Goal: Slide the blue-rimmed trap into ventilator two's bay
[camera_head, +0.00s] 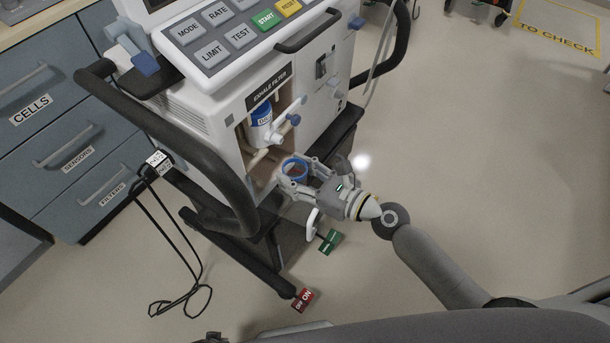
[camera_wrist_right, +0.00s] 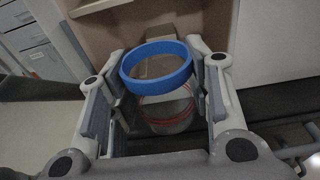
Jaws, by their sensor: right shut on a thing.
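The blue-rimmed trap (camera_head: 294,170) is a clear cup with a blue ring on top and red lines on its side. In the right wrist view the trap (camera_wrist_right: 158,68) stands between the two fingers, roughly upright. My right gripper (camera_head: 297,178) is shut on it, at the lower front of the ventilator (camera_head: 205,97). The open bay (camera_head: 262,160) under the EXHALE FILTER label is just behind the trap. A blue-and-white filter (camera_head: 262,122) sits in the upper part of the bay. I cannot tell whether the trap touches the bay. My left gripper is not in view.
A black handle (camera_head: 180,130) curves along the ventilator's left side. A green tag (camera_head: 330,241) and a red ON/OFF tag (camera_head: 303,299) are low by the cart. Blue drawers (camera_head: 60,120) stand at left, with a hanging black cable (camera_head: 180,250).

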